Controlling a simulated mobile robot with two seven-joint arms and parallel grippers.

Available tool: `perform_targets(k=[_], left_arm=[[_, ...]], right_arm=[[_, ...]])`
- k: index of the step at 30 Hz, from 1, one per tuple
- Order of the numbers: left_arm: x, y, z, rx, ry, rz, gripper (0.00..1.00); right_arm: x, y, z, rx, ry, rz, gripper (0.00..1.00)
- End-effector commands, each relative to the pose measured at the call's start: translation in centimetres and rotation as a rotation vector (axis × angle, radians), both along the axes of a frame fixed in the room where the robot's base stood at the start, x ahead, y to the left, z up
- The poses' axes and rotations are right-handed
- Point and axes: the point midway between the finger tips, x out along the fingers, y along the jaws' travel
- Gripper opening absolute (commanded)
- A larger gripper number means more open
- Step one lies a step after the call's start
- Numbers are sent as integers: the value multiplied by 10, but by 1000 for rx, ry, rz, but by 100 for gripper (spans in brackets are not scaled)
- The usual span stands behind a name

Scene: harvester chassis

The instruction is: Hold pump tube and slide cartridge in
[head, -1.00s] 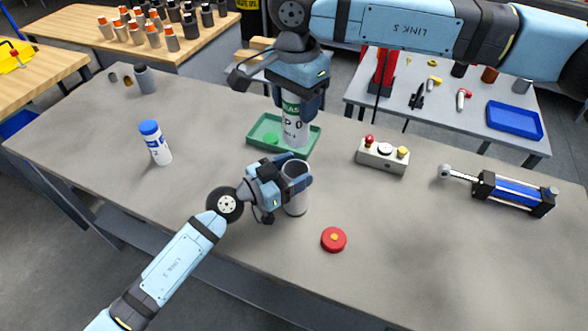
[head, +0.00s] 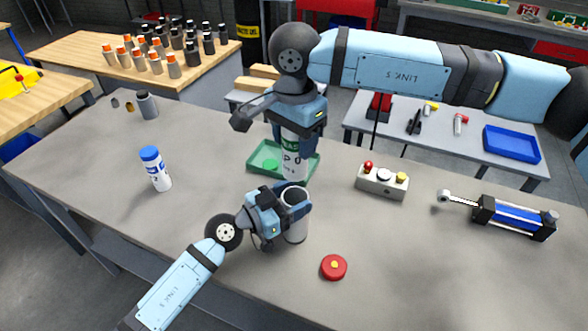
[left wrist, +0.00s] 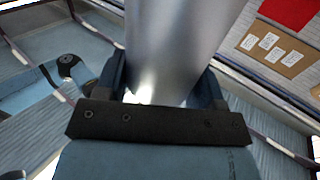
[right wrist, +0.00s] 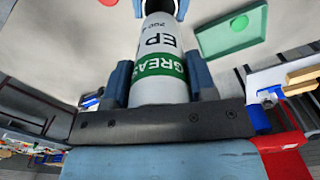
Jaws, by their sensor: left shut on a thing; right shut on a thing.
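The pump tube (head: 296,226), a silver open-topped cylinder, stands upright near the middle of the bench. My left gripper (head: 296,207) is shut around its upper part. The tube also fills the middle of the left wrist view (left wrist: 185,45). My right gripper (head: 297,143) is shut on the white and green grease cartridge (head: 293,165) and holds it upright above the tube. In the right wrist view, the cartridge (right wrist: 160,45) points at the tube's dark mouth (right wrist: 160,7). Its lower end is close to the rim; I cannot tell if it touches or enters.
A green tray (head: 262,158) with a green cap lies behind the cartridge. A red cap (head: 333,267) lies front right of the tube. A button box (head: 382,182) and a blue cylinder (head: 513,216) stand right. A blue-capped bottle (head: 156,170) stands left.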

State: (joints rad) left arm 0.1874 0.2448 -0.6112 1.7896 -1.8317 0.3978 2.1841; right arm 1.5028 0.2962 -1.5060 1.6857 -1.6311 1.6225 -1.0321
Motion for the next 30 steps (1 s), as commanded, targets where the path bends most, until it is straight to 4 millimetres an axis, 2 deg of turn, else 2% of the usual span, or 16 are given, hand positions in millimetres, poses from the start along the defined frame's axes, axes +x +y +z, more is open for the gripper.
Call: perform_targets(k=[3,11,24,30], left_arm=[[0,0,0,0,0,0,20],[0,0,0,0,0,0,20],[0,0,0,0,0,0,20],[0,0,0,0,0,-1,20]], right_arm=[[-1,0,-17,1,3,0,20],[0,0,-26,0,0,-1,20],[0,0,-55,-1,1,-2,20],[0,0,-62,0,0,-1,20]])
